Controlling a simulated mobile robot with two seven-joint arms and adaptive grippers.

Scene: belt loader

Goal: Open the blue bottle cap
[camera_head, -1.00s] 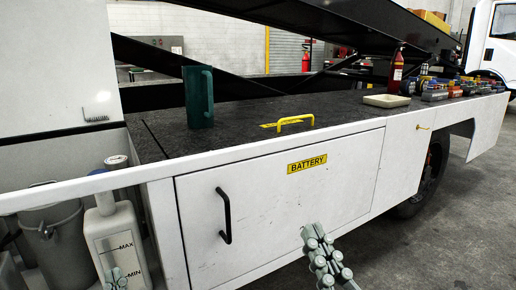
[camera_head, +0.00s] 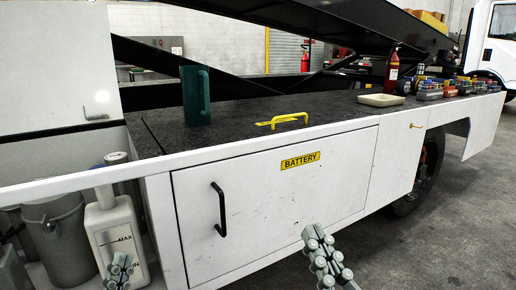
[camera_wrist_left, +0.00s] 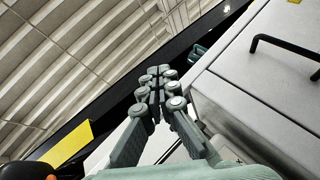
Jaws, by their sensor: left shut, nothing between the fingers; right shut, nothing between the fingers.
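A white bottle (camera_head: 117,235) with MAX marked on its front stands upright in the recess at the lower left of the head view. Its grey-blue cap (camera_head: 116,158) sits on the neck, behind the white rail. My left gripper (camera_head: 120,260) is shut and empty, in front of the bottle's lower body and below the cap. It also shows shut in the left wrist view (camera_wrist_left: 157,80); I cannot make out the cap there. My right gripper (camera_head: 315,235) is shut and empty, in front of the battery door, well right of the bottle.
A white rail (camera_head: 60,190) crosses in front of the bottle's neck. A grey bucket (camera_head: 55,225) stands left of the bottle. The battery door has a black handle (camera_head: 220,210). A green mug (camera_head: 196,95), a yellow handle (camera_head: 290,118) and a tray (camera_head: 383,99) are on the dark top.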

